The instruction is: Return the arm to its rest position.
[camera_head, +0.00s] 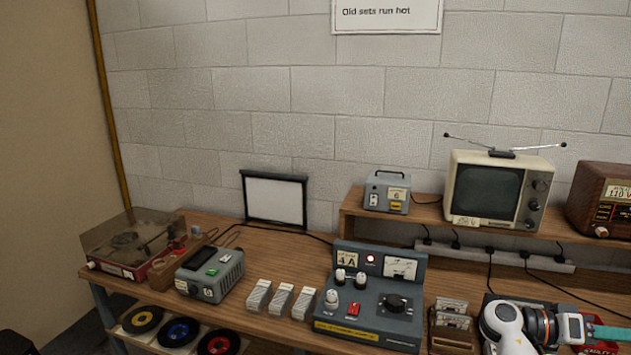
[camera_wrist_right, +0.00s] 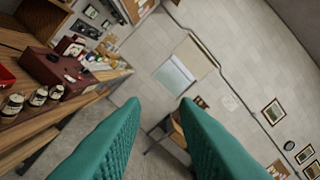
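My right arm shows at the lower right corner of the head view, in front of the bench. Its gripper points to the right, and a teal finger (camera_head: 610,333) reaches the picture edge. In the right wrist view the two teal fingers of my right gripper (camera_wrist_right: 160,103) stand apart with nothing between them. Past the fingers are a floor and a far wall. My left arm and gripper are in neither view.
The wooden bench (camera_head: 262,252) holds a record player (camera_head: 125,245), a grey meter box (camera_head: 210,272), a control panel (camera_head: 370,300) with a lit red lamp, and cassettes (camera_head: 450,318) close to my right arm. A television (camera_head: 495,190) and radio (camera_head: 602,200) stand on the raised shelf.

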